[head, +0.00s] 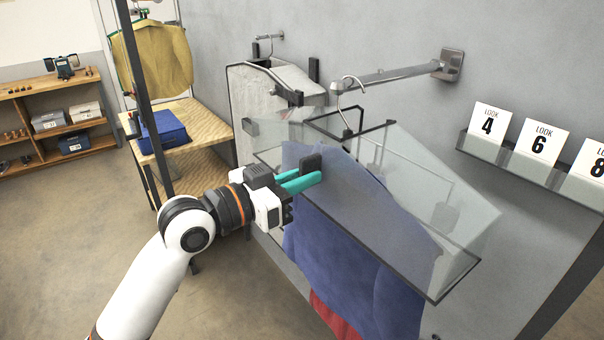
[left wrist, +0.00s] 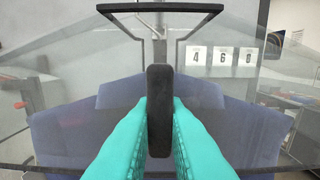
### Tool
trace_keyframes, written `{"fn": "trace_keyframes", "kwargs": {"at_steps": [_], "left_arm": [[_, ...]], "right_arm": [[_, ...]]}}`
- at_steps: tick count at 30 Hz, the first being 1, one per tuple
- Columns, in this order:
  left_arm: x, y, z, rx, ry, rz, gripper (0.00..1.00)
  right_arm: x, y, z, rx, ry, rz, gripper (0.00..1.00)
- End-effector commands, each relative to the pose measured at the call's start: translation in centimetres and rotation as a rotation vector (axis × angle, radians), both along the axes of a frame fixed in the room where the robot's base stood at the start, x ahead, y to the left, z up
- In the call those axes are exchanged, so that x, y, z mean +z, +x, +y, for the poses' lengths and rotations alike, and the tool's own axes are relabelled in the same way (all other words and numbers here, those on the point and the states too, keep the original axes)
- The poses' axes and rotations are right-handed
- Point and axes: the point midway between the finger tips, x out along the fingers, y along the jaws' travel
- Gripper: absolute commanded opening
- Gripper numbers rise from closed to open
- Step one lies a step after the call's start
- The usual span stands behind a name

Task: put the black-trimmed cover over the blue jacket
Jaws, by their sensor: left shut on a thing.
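The clear black-trimmed cover (head: 455,235) surrounds the shoulders of the blue jacket (head: 350,265), which hangs from a wall arm by a hook. The cover's black top frame (head: 350,125) sits around the hanger hook, and the jacket extends below the cover's lower trim. My left gripper (head: 308,180), with teal fingers, is shut on a black tab (left wrist: 159,110) at the cover's front. In the left wrist view the jacket (left wrist: 70,130) shows through the clear panel behind the tab. Its far side is partly hidden. My right gripper is not in view.
A metal wall arm (head: 395,75) holds the hanger. A pale garment (head: 258,110) hangs behind on another hook. A red cloth (head: 333,317) shows below the jacket. Number cards stand on a ledge (head: 485,150) at right. A yellow garment (head: 152,60) hangs over a wooden bench at left.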

Motion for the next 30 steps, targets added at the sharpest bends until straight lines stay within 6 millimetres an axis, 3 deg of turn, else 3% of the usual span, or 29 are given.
{"fn": "trace_keyframes", "kwargs": {"at_steps": [18,30], "left_arm": [[-4.6,0.0,0.0,0.0,-0.001,-0.001,0.0],[-6.0,0.0,0.0,0.0,0.0,-0.001,0.0]], "right_arm": [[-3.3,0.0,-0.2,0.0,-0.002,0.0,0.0],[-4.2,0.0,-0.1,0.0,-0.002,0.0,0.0]]}}
